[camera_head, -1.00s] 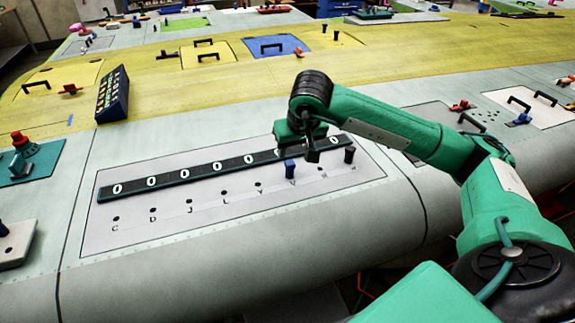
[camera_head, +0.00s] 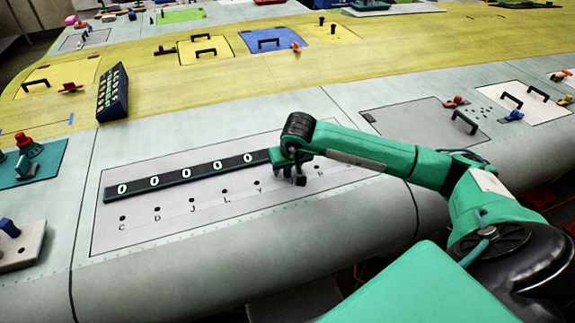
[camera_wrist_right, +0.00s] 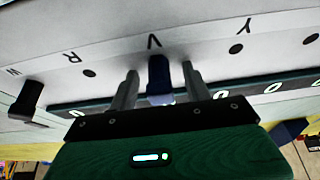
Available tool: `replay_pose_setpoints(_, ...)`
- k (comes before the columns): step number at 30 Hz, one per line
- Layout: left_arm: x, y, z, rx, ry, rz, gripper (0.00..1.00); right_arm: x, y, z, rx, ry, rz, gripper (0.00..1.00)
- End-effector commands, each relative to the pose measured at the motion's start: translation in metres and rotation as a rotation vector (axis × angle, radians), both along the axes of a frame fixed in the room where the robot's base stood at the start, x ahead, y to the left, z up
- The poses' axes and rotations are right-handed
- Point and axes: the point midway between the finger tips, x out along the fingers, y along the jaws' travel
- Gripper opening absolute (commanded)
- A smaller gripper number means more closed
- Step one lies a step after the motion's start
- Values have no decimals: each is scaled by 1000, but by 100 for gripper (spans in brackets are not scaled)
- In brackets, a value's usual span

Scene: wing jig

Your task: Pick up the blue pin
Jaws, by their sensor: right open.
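The blue pin (camera_wrist_right: 158,76) stands upright in its hole by the letter V on the pale panel (camera_head: 150,229). In the right wrist view it sits between the two grey fingers of my right gripper (camera_wrist_right: 159,70). The fingers are open, with a gap visible on each side of the pin. In the head view my right gripper (camera_head: 297,178) is down close to the panel and mostly hides the pin. My left gripper is not in view.
A black pin (camera_wrist_right: 28,98) stands in the same row, left in the wrist view. A dark strip with white zeros (camera_head: 186,177) runs behind the holes. A keypad box (camera_head: 113,93) and a red-knobbed device (camera_head: 29,147) stand further left. The panel's left part is clear of pins.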

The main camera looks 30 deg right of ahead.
Motion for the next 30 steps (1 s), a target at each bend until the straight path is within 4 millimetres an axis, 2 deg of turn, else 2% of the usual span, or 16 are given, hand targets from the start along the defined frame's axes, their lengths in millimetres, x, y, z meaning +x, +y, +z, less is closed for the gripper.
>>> replay_pose_setpoints(5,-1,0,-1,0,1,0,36,0,0,0,0,0,0,49)
replay_pose_setpoints(12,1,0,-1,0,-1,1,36,0,0,0,0,0,0,2)
replay_pose_setpoints(13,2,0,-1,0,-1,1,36,0,0,0,0,0,0,0)
replay_pose_setpoints(23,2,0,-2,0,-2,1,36,0,0,2,0,-1,-1,0)
replay_pose_setpoints(30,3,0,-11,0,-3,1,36,1,0,22,-1,-5,-1,0)
